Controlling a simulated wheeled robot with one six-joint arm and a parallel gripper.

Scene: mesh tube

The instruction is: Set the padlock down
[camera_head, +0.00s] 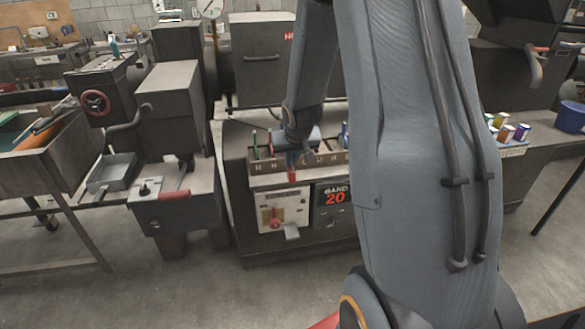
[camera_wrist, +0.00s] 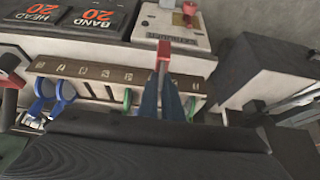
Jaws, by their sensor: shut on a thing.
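My gripper (camera_head: 292,158) points down at the front of the tan slotted rack on the machine in the head view. Its blue-grey fingers show in the wrist view (camera_wrist: 163,92), shut on a small red piece that I take to be the padlock (camera_wrist: 164,50). The same red piece shows below the fingers in the head view (camera_head: 291,177). My dark gripper body hides much of the rack in the wrist view.
Blue-handled tools (camera_wrist: 52,94) and green ones (camera_wrist: 128,98) stand in the rack. A white control panel (camera_head: 283,209) with a red knob and a black "BAND 20" sign (camera_head: 335,198) are on the machine front. A grey machine (camera_head: 178,205) stands left, and a blue bucket (camera_head: 572,117) right.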

